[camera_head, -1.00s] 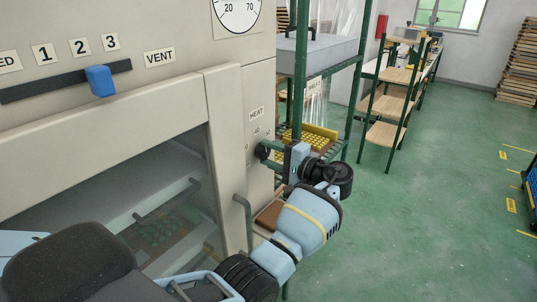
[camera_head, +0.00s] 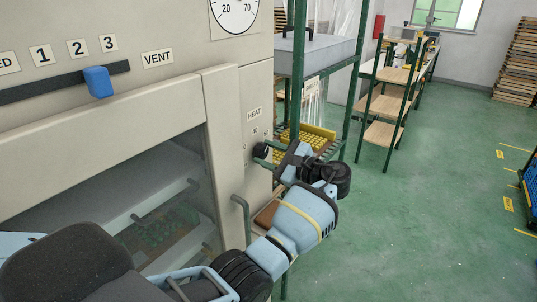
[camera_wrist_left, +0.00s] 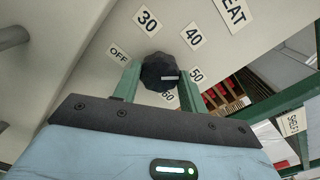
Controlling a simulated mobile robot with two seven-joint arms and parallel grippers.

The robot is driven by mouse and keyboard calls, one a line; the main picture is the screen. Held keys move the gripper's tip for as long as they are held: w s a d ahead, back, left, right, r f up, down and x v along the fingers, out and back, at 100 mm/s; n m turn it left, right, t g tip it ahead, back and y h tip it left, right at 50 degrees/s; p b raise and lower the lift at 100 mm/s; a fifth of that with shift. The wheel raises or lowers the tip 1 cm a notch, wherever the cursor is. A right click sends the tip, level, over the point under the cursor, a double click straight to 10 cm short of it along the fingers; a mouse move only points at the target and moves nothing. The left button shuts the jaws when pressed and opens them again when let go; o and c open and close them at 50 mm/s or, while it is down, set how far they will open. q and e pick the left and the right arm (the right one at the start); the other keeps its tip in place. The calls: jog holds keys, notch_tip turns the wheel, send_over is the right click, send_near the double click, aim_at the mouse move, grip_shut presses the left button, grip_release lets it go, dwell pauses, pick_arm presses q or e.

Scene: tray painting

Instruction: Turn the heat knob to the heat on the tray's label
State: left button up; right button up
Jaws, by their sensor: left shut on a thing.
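The dark heat knob (camera_head: 261,150) is on the right part of the cream cabinet front, below the HEAT label (camera_head: 254,114). It also shows in the left wrist view (camera_wrist_left: 158,72), ringed by labels OFF, 30, 40, 50 and 60. A short white mark on the knob points right, toward the 50 label (camera_wrist_left: 196,75). My left gripper (camera_head: 268,152) is shut on the knob, with one green finger on each side of it in the wrist view (camera_wrist_left: 159,86). The 60 label is partly hidden behind the knob. My right gripper is out of view.
A blue slider (camera_head: 98,82) sits near 2 and 3 on the cabinet. A green rack (camera_head: 350,98) with a yellow tray (camera_head: 312,134) is just behind. A card (camera_wrist_left: 292,124) there is unclear.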

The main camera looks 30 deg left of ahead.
pick_arm(q)
jog(key=shift+r+m, duration=0.1)
jog(key=shift+m, duration=1.5)
jog(key=o, duration=1)
jog(key=shift+d, duration=0.1)
jog(key=shift+m, duration=0.3)
jog(key=shift+s+d+b, duration=0.15)
jog(key=shift+d+b, duration=0.1)
jog(key=shift+d, duration=1.65)
jog(key=shift+s+d+b, duration=0.15)
jog(key=shift+d+b, duration=0.05)
jog(key=shift+d, duration=1.65)
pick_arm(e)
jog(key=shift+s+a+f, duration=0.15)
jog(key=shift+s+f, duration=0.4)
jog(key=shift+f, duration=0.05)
